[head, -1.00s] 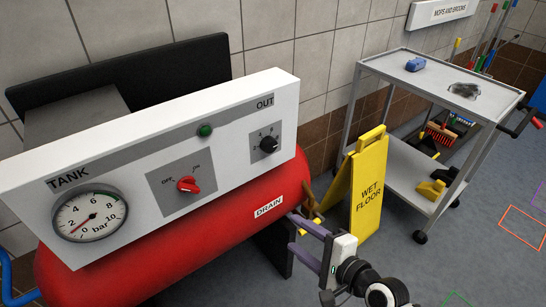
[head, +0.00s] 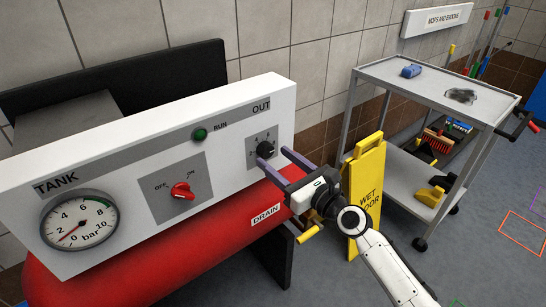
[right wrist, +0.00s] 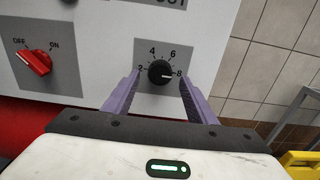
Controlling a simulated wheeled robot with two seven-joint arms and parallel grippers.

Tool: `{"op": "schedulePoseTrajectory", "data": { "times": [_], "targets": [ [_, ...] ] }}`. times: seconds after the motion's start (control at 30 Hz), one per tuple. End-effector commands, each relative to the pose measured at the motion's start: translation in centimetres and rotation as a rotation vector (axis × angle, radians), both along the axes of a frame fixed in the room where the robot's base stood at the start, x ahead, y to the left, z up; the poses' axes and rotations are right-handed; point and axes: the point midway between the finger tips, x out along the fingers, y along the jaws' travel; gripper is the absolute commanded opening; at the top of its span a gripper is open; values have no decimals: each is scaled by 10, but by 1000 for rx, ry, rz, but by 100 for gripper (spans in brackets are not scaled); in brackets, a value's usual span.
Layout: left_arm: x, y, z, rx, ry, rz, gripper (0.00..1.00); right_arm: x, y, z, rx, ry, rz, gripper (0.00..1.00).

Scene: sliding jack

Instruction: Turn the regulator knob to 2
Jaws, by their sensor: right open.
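The black regulator knob (head: 265,149) sits on a grey plate under the word OUT on the white panel. In the right wrist view the knob (right wrist: 160,72) has 2, 4, 6 and 8 around it, and its white mark points right, towards 8. My right gripper (head: 274,158) is open in front of the plate. In the right wrist view its two purple fingers (right wrist: 159,82) stand on either side of the knob, with a gap visible at each side. I cannot tell whether the tips reach around it in depth. My left gripper is not in view.
A red OFF/ON switch (head: 182,191), a green RUN lamp (head: 199,134) and the TANK gauge (head: 79,222) are on the same panel. The red tank (head: 170,255) lies below. A yellow wet floor sign (head: 368,180) and a grey trolley (head: 440,75) stand to the right.

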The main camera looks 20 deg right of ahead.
Motion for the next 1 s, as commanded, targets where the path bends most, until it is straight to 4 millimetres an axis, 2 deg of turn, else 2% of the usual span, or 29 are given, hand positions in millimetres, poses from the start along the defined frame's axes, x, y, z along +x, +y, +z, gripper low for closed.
{"op": "schedulePoseTrajectory", "data": {
  "times": [0.2,0.5,0.73,0.77,1.0],
  "targets": [
    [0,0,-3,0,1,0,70,19,7,0,-1,0,-1,52],
    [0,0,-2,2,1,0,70,21,8,0,-1,0,-1,52],
    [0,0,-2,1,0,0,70,20,8,0,-1,0,0,13],
    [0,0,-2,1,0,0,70,20,8,0,-1,0,0,10],
    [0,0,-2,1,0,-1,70,20,7,-1,-22,-7,0,10]
  ]
}}
